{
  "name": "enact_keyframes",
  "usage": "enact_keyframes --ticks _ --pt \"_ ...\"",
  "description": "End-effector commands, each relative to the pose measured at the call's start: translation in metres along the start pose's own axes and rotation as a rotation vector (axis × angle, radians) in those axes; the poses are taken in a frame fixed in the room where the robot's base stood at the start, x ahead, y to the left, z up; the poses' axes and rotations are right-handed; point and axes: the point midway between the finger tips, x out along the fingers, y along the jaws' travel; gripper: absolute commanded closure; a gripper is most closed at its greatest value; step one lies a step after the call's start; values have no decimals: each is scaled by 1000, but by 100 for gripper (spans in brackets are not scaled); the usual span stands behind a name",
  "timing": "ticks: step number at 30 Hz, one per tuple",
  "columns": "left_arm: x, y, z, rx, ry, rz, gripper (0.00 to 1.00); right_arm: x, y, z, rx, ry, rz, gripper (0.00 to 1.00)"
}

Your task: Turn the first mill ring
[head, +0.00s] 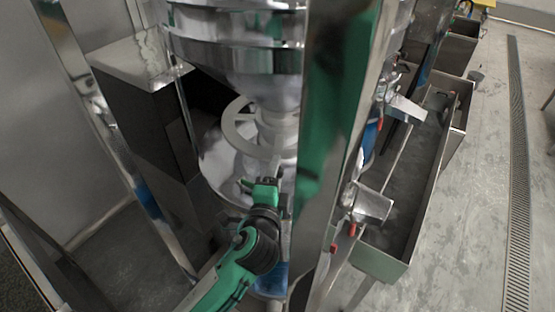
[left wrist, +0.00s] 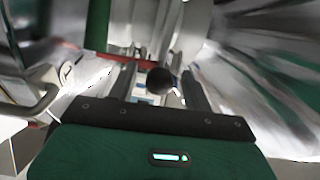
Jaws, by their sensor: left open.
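The mill ring (head: 236,128) is a pale grey spoked wheel around the neck below the metal hopper (head: 236,62). It lies roughly level, and its right side is partly hidden by the neck. My left gripper (head: 262,184) is green and black and is just below and in front of the ring, apart from it as far as I can tell. In the left wrist view its two dark fingers (left wrist: 160,85) stand apart, with a dark round knob (left wrist: 160,80) showing between or beyond them. I cannot tell whether it touches anything. My right gripper is not in view.
A tall shiny post (head: 335,110) stands close on the right of the ring. Metal spouts (head: 372,204) and a long trough (head: 400,215) are beyond it. A dark box-shaped cabinet (head: 140,110) stands at the left. Open floor (head: 480,190) lies at the far right.

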Motion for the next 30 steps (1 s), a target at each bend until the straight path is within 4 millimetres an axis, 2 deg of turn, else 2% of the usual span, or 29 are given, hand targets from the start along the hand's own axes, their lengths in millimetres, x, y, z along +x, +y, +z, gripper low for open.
enact_keyframes --ticks 1,6,17,25,30 --pt "8 -3 0 1 -1 0 50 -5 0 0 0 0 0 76" --pt "24 -1 0 0 0 0 50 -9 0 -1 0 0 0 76" --pt "29 1 0 -1 0 1 50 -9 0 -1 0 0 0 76" --pt "29 1 0 -1 0 1 100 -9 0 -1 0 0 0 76" --pt "29 1 -2 -1 0 2 100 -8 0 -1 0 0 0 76"
